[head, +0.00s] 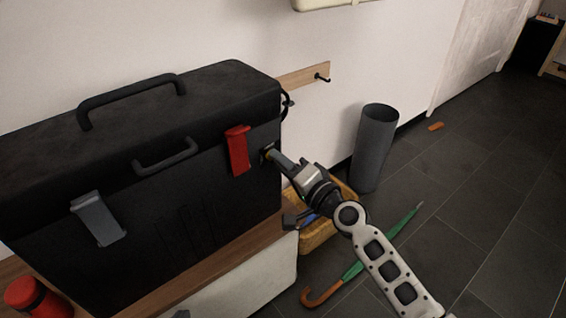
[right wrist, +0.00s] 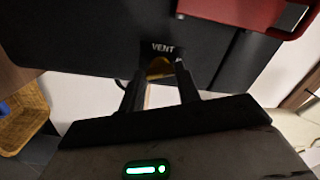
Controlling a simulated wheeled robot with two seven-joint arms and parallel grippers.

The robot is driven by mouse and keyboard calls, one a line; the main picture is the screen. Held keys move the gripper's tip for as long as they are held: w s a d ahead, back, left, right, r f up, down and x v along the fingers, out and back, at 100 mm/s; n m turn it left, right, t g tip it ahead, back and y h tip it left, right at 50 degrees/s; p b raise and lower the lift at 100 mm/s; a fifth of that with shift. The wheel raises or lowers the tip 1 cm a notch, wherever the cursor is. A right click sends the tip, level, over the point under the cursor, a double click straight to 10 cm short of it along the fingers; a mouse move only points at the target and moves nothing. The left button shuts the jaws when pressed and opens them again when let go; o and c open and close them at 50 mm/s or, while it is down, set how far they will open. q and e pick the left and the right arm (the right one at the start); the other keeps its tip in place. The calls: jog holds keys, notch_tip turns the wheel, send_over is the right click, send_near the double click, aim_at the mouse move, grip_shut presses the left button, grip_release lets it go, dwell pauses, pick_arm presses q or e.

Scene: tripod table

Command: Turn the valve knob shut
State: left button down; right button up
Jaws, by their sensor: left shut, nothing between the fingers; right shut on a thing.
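A large black case (head: 215,215) carries the valve knob on its right end, near the upper corner. In the right wrist view the brass-coloured valve knob (right wrist: 159,66) sits under a white "VENT" label. My right gripper (head: 272,156) reaches in from the lower right and is shut on the knob. Its dark fingers (right wrist: 160,77) stand on both sides of the knob and hide part of it.
A red latch (head: 238,150) is close left of the knob; a grey latch (head: 98,218) is farther left. The case stands on a wooden bench (head: 215,262). A red bottle (head: 38,297), a wicker basket (head: 318,238), a grey bin (head: 373,148) and a green umbrella (head: 385,246) are around it.

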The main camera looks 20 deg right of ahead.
pick_arm(q)
jog(key=shift+f, duration=0.15)
pick_arm(e)
jog(key=m, duration=0.4)
jog(key=shift+m, duration=0.3)
dwell(0.3)
jog(key=o, duration=1)
jog(key=shift+d, duration=0.1)
jog(key=shift+s, duration=0.1)
pick_arm(q)
jog(key=shift+w+d+r+t+h+b, duration=0.1)
jog(key=shift+d+r+t+h+b, duration=0.1)
jog(key=shift+r+t+b, duration=0.25)
jog(key=shift+w+d+r+t+h+b, duration=0.15)
jog(key=shift+d+r+t+b, duration=0.1)
jog(key=shift+r+b, duration=0.45)
jog(key=shift+w+d+r+t+h+b, duration=0.1)
jog(key=shift+d+r+t+h+b, duration=0.2)
jog(key=shift+b, duration=0.35)
pick_arm(e)
jog(key=shift+v, duration=7.85)
